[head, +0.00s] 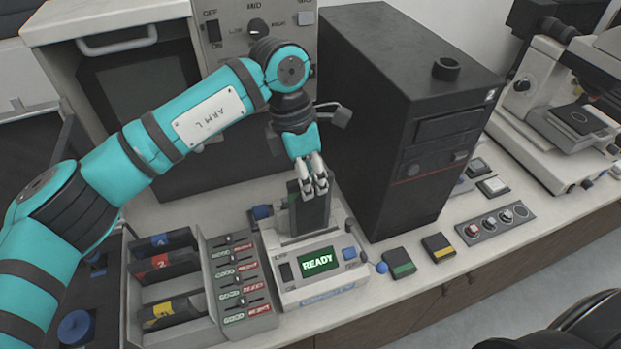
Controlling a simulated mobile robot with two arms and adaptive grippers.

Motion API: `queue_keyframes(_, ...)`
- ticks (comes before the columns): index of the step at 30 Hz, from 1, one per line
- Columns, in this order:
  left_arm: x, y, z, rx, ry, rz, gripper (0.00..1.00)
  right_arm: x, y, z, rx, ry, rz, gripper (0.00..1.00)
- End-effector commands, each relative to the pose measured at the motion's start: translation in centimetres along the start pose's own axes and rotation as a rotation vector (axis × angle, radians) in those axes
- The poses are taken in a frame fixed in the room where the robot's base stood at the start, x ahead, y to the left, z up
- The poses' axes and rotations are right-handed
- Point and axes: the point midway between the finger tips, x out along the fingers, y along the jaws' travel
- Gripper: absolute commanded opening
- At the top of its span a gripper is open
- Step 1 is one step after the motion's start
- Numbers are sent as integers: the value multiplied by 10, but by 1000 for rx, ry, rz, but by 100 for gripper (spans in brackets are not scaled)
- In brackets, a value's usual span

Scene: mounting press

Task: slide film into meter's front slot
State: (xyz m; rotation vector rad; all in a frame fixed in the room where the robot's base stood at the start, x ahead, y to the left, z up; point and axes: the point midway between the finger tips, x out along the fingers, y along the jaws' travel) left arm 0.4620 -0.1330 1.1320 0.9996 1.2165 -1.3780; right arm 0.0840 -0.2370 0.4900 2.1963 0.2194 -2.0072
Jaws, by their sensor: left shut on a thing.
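The meter (345,283) is a pale box on the bench with a green screen reading READY. My left gripper (314,187) is above the back part of the meter, fingers pointing down. It is shut on a dark, flat, upright slab (312,215), which looks like the film. The slab's lower end meets the meter's raised back part; I cannot tell whether it sits in a slot or just stands in front of or above one. My right gripper is not in view.
Left of the meter are a rack (133,290) of dark pieces with blue, red and yellow labels and a grey strip (213,268) marked GOOD and REJECT. A tall black tower (400,130) stands close behind on the right. Small button boxes (399,263) lie to the right.

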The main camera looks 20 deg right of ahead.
Motion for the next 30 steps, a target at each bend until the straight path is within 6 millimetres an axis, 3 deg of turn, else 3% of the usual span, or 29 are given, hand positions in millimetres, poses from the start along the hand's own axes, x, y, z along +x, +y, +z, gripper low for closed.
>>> queue_keyframes(21,30,6,-5,-1,0,1,0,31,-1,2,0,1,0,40)
queue_keyframes(30,32,6,-5,-1,0,2,0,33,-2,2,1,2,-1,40)
